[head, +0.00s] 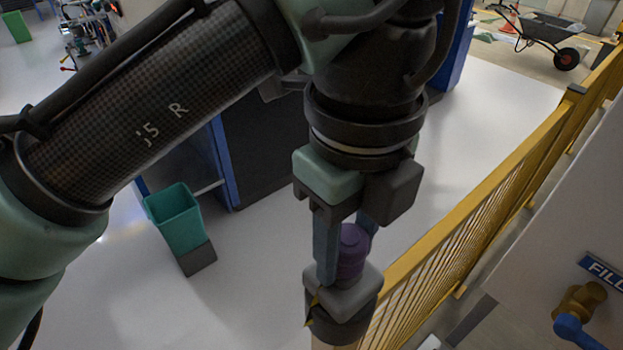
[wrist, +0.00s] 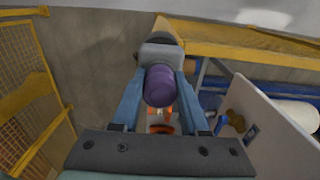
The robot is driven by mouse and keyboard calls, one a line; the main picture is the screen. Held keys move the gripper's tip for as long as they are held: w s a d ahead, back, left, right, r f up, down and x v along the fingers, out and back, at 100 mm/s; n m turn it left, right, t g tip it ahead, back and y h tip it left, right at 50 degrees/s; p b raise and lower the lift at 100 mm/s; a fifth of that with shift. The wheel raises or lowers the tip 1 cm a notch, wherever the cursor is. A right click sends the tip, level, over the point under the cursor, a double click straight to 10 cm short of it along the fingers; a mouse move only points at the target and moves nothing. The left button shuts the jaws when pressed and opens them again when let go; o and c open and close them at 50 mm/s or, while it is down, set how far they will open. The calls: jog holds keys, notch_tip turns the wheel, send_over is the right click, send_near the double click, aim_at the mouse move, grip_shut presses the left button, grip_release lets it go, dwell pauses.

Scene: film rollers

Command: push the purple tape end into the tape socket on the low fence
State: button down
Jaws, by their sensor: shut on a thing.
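The purple tape end (head: 352,250) is upright between the blue fingers of my gripper (head: 343,268). My gripper is shut on it. The tape socket (head: 352,296) is a grey and black block on top of a yellow fence post, right below the purple piece. The lower end of the purple piece meets the top of the socket in the head view; I cannot tell how far it is in. In the wrist view the purple tape end (wrist: 159,86) lies between both fingers, with the grey socket (wrist: 162,52) just beyond it.
The yellow low fence (head: 480,215) runs from the socket to the upper right. A panel with a brass and blue valve (head: 578,310) stands at the lower right. A teal bin (head: 176,218) stands on the open floor at the left. A wheelbarrow (head: 548,35) is far off.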

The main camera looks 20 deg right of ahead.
jog(key=shift+f, duration=0.2)
jog(key=shift+c, duration=1.7)
grip_release()
jog(key=shift+r, duration=0.15)
